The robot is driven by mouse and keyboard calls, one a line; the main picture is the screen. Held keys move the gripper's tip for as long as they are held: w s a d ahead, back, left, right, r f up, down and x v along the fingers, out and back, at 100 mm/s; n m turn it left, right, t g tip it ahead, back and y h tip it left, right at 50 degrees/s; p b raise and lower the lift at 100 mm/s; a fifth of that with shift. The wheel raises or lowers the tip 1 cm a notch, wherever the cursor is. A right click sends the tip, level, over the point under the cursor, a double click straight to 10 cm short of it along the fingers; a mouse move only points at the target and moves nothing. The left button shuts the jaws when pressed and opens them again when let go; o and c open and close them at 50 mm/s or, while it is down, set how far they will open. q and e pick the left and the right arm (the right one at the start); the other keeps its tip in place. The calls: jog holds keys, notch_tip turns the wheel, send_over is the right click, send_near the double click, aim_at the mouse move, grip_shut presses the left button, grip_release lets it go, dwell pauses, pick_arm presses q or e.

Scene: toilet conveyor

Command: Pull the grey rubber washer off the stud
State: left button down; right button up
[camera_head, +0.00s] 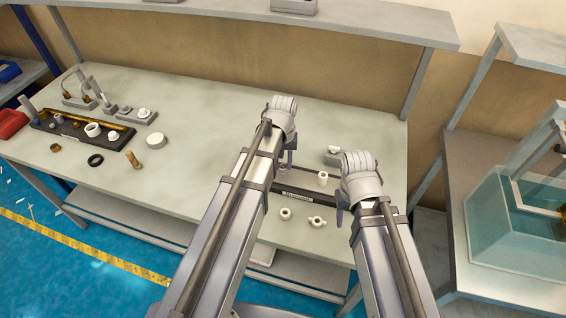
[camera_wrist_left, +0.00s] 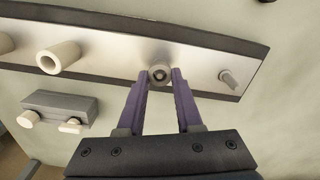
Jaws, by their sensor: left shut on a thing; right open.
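In the left wrist view the grey rubber washer (camera_wrist_left: 160,74) is a small dark ring with a lighter centre, which looks like the end of the stud. It stands on a metal-topped plate (camera_wrist_left: 120,45) with dark edges. My left gripper (camera_wrist_left: 161,78) is shut on the washer, with one purple finger at each side. In the head view my left gripper (camera_head: 290,160) is over the back of the same plate, and the washer is hidden by the arm. My right gripper (camera_head: 340,214) is open and apart from it, at the plate's right end.
A white sleeve (camera_wrist_left: 60,57) and a bare stud (camera_wrist_left: 229,77) flank the washer on the plate. A grey block (camera_wrist_left: 60,110) with white knobs lies nearby. Loose white fittings (camera_head: 317,222) lie in front. The table's middle (camera_head: 210,130) is clear; a water tank (camera_head: 510,225) stands right.

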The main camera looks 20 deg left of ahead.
pick_arm(q)
jog(key=shift+r+p, duration=2.1)
jog(key=shift+r, duration=0.15)
